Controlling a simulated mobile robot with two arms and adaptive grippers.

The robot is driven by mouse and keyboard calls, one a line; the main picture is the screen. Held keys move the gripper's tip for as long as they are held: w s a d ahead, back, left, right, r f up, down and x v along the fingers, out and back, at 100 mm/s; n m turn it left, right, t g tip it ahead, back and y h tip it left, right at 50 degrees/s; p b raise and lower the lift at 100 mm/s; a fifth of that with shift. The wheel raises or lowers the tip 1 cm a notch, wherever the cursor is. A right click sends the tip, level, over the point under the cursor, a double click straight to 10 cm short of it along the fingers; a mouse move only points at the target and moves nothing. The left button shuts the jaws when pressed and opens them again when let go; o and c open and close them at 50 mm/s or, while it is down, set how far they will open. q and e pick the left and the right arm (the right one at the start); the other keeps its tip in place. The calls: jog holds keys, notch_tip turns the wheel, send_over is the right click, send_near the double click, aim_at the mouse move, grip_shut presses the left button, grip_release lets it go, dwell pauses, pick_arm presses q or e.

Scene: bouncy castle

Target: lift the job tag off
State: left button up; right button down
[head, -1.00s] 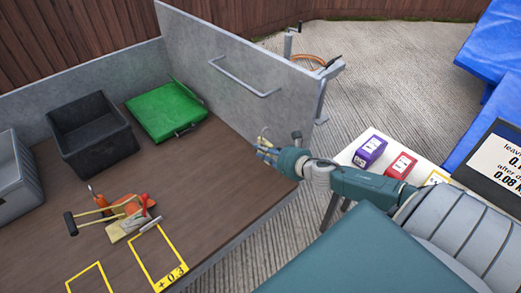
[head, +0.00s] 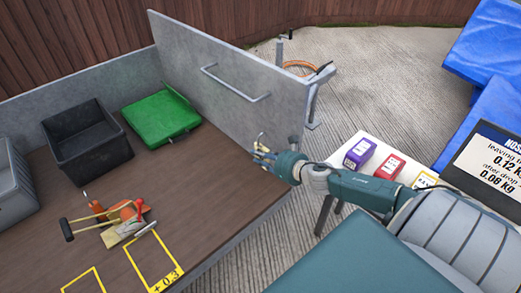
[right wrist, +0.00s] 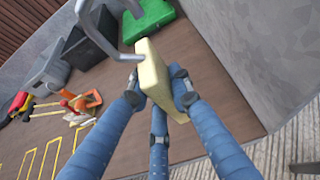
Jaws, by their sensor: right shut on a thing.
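My right gripper (head: 263,152) is at the near end of the grey upright panel, above the edge of the brown deck. In the right wrist view its blue fingers (right wrist: 157,98) are shut on a pale yellow block-like piece (right wrist: 152,68), which I take to be the job tag. A small part of the tag (head: 261,138) shows at the fingertips in the head view. The panel's grey bar handle (head: 235,84) shows in the right wrist view (right wrist: 92,28) close beside the tag; whether they touch I cannot tell. My left gripper is out of view.
The deck (head: 215,185) holds a black bin (head: 88,140), a grey bin (head: 12,190), a green case (head: 160,118) and several tools (head: 125,215). A white table (head: 400,165) with purple (head: 359,153) and red (head: 387,166) boxes and a weight display (head: 490,160) stand right.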

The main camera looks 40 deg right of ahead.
aim_at(260, 136)
notch_tip(260, 136, up, 2)
jog(key=shift+p, duration=0.7)
jog(key=shift+r+p, duration=3.35)
jog(key=shift+r, duration=0.2)
jog(key=shift+a, duration=0.1)
jog(key=a+p, duration=0.3)
jog(key=a, duration=0.5)
jog(key=shift+s, duration=0.3)
jog(key=shift+s+d+f, duration=0.1)
